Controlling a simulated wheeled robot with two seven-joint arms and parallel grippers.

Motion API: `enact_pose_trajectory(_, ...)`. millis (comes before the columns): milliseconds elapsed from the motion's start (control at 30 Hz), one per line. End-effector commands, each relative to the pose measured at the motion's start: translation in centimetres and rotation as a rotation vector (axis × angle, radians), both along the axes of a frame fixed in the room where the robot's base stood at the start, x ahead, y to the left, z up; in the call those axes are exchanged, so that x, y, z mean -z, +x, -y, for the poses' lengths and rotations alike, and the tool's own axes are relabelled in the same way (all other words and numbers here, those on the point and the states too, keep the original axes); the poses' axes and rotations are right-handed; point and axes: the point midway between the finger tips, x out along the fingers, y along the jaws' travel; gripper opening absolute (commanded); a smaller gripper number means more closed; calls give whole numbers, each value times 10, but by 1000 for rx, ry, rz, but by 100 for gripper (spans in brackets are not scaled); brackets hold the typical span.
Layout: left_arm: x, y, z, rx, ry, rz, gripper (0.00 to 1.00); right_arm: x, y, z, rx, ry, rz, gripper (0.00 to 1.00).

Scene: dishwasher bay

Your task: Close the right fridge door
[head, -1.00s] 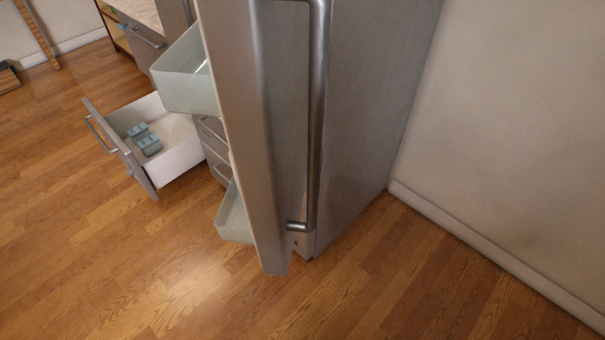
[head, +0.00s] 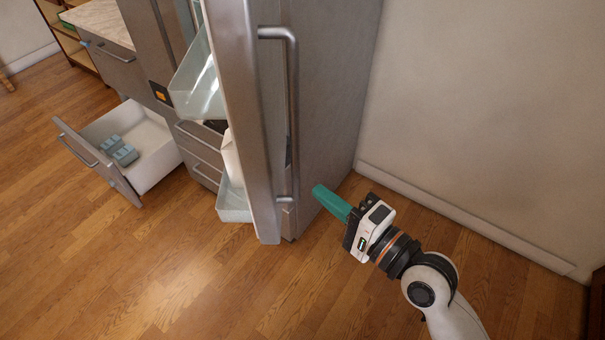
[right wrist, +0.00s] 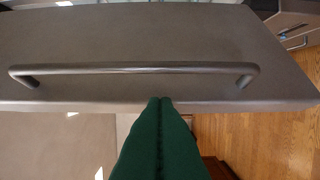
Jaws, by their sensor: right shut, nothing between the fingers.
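The right fridge door (head: 252,130) stands wide open, seen nearly edge-on in the head view, with its long bar handle (head: 293,110) on the right side. Pale door bins (head: 200,88) stick out to its left. In the right wrist view the door (right wrist: 150,35) fills the upper part, with the handle (right wrist: 130,70) running across it. My right gripper (head: 318,190) has green fingers, shut and empty. It is to the right of the door's lower end. In the right wrist view its fingertips (right wrist: 160,101) are by the door's edge, just below the handle; contact cannot be told. My left gripper is not in view.
An open drawer (head: 160,165) holding blue-grey items (head: 118,150) juts out at the left. A counter (head: 98,20) lies behind it. The wall (head: 480,110) bounds the right side. The wooden floor (head: 180,270) in front is clear.

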Motion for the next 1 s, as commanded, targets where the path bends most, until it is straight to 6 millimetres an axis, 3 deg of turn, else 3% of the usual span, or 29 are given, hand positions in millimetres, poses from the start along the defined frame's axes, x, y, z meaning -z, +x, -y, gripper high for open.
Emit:
enact_pose_trajectory(500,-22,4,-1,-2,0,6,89,-1,61,-56,2,-1,2,0)
enact_pose_trajectory(1000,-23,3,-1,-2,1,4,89,1,71,-65,2,-3,1,0)
